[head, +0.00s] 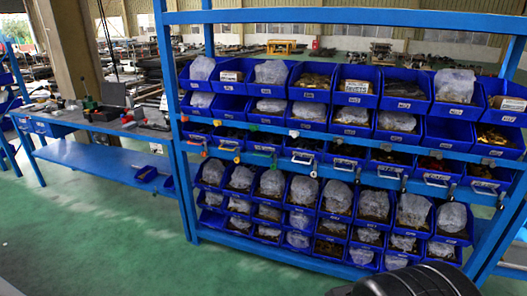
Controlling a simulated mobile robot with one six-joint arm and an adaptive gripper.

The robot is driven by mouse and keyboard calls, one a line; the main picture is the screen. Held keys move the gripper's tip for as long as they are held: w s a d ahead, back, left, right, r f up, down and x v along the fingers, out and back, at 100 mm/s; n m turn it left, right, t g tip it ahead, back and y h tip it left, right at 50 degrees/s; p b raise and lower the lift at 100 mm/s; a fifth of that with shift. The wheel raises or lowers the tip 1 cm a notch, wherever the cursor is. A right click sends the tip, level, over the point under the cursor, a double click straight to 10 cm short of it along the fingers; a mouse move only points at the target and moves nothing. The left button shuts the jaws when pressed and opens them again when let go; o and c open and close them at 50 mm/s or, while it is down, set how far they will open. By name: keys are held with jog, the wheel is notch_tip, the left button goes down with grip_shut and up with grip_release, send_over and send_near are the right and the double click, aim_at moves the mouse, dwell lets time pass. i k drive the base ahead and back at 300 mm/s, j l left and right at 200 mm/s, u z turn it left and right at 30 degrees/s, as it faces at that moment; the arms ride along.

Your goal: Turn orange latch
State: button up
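A row of small coloured latches runs along the blue bar across the middle of the rack. A dark ribbed part of my arm shows at the bottom right, well away from the orange latch. My gripper's fingers are not in view.
The blue rack (340,15) holds rows of blue bins with bagged parts. Several handles, such as a white handle (302,158), hang below the latch bar. A blue workbench (100,160) with tools stands at the left. The green floor (100,245) in front is clear.

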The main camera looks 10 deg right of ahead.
aim_at(203, 154)
jog(key=i+l, duration=0.15)
jog(key=l, duration=0.2)
jog(key=i+l, duration=0.15)
jog(key=l, duration=0.2)
jog(key=i+u, duration=0.15)
jog(key=i, duration=1.35)
jog(key=i+j, duration=0.15)
jog(key=j, duration=0.25)
jog(key=i+j, duration=0.15)
jog(key=j, duration=0.2)
jog(key=i+j, duration=0.15)
jog(key=j, duration=0.25)
jog(key=i+j, duration=0.15)
jog(key=j, duration=0.2)
jog(key=i+j, duration=0.15)
jog(key=j, duration=0.25)
